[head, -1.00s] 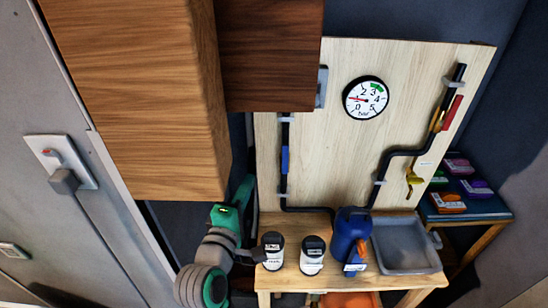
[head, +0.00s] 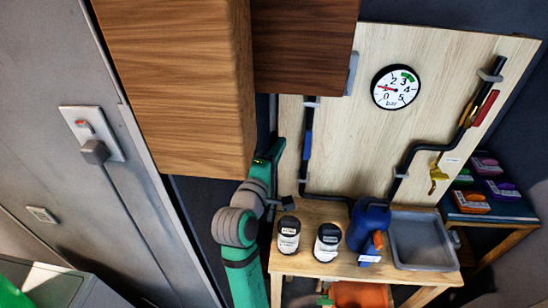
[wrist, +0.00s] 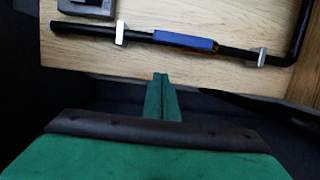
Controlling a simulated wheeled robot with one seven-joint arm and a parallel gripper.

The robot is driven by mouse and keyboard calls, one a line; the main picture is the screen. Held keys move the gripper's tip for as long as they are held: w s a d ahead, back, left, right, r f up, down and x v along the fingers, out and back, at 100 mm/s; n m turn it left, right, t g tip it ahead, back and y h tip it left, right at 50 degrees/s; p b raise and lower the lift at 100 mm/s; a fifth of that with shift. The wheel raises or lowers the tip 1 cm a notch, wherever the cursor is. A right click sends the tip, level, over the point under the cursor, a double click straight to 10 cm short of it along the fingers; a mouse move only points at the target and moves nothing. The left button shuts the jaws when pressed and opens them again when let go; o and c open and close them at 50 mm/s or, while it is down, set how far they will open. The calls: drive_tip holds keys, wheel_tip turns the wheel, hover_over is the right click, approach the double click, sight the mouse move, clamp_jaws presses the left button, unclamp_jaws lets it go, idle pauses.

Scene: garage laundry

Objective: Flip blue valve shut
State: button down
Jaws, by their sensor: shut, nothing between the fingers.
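The blue valve handle (head: 307,145) is on the black vertical pipe at the left of the wooden board, in line with the pipe. The wrist view also shows the blue handle (wrist: 185,41), lying along the pipe between two grey clips. My gripper (wrist: 160,78) is shut and empty, its green fingertips pointing toward the board. In the wrist view the fingertips appear below the handle and apart from it. In the head view my green arm rises left of the bench, its upper end just left of the valve.
A wooden cabinet (head: 175,90) hangs close above and left of the valve. A gauge (head: 395,87), a red handle and a yellow handle are farther right on the board.

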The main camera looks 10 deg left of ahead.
sight(308, 144)
drive_tip(key=shift+w+d, duration=0.45)
drive_tip(key=shift+d, duration=0.3)
drive_tip(key=shift+w+d, duration=0.45)
drive_tip(key=shift+d, duration=0.3)
drive_tip(key=shift+w+d, duration=0.45)
drive_tip(key=shift+d, duration=0.3)
